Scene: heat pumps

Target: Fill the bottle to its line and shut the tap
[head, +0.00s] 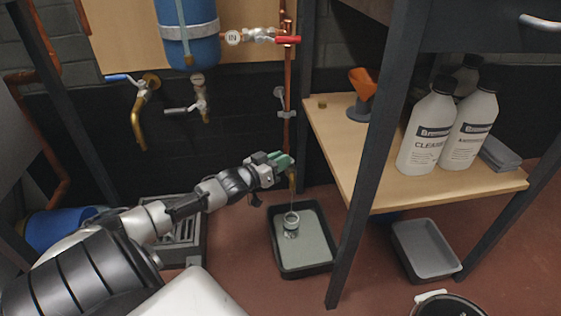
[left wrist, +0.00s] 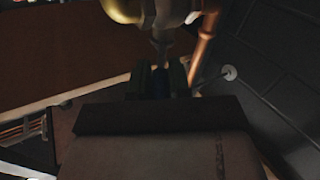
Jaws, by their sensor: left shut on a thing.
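My left gripper (head: 277,163) reaches in from the left to the tap low on the copper pipe. The tap's brass outlet (head: 292,180) shows just below. A thin stream seems to fall from it to a small clear bottle (head: 291,224) in a black tray (head: 274,258). The bottle's line and water level are too small to tell. In the left wrist view the gripper (left wrist: 160,82) is dark, with a brass fitting (left wrist: 125,8) just beyond it. My right gripper is not in view.
A blue-handled tap (head: 143,100) is at left. A grey tray (head: 425,250) lies at lower right.

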